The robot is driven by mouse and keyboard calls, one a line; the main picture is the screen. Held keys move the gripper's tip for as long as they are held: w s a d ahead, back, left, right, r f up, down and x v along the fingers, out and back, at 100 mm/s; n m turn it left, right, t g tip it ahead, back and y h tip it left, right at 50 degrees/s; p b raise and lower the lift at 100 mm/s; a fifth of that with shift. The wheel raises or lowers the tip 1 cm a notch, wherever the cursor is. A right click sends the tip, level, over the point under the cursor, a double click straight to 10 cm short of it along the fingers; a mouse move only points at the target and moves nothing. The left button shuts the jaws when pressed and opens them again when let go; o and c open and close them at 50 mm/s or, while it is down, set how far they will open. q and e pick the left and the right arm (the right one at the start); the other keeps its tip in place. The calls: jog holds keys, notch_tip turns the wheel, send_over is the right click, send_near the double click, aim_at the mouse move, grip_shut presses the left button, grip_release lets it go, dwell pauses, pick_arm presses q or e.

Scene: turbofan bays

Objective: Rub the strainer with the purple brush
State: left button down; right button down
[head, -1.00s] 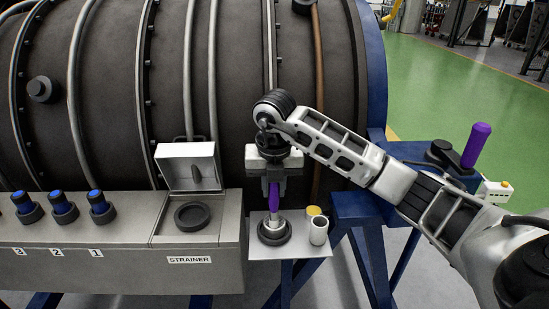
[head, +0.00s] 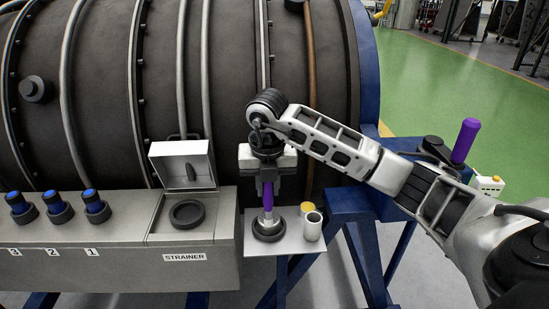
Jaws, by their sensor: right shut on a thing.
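The purple brush (head: 267,196) stands upright, with a purple handle above a pale shaft. Its lower end is at a dark round holder (head: 269,232) on a small pale shelf; whether it is seated there or just above, I cannot tell. My right gripper (head: 267,181) points down and is shut on the top of the purple handle. The strainer (head: 187,214) shows as a dark ring in the top of the grey box marked STRAINER, left of the brush. Its square lid (head: 182,164) is open. My left gripper is out of view.
A yellow-topped can (head: 306,209) and a pale cup (head: 313,226) stand right beside the holder. Several blue-capped knobs (head: 92,203) line the box at left. The large dark engine casing (head: 230,70) rises behind. A purple upright cylinder (head: 465,140) is at right.

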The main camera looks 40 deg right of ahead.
jog(key=shift+s+a, duration=0.25)
jog(key=shift+s, duration=0.15)
notch_tip(320, 180, up, 4)
jog(key=p, duration=0.2)
jog(key=shift+p, duration=0.3)
notch_tip(320, 180, up, 2)
jog(key=shift+r+p, duration=0.1)
jog(key=shift+p, duration=0.7)
jog(key=shift+r, duration=0.95)
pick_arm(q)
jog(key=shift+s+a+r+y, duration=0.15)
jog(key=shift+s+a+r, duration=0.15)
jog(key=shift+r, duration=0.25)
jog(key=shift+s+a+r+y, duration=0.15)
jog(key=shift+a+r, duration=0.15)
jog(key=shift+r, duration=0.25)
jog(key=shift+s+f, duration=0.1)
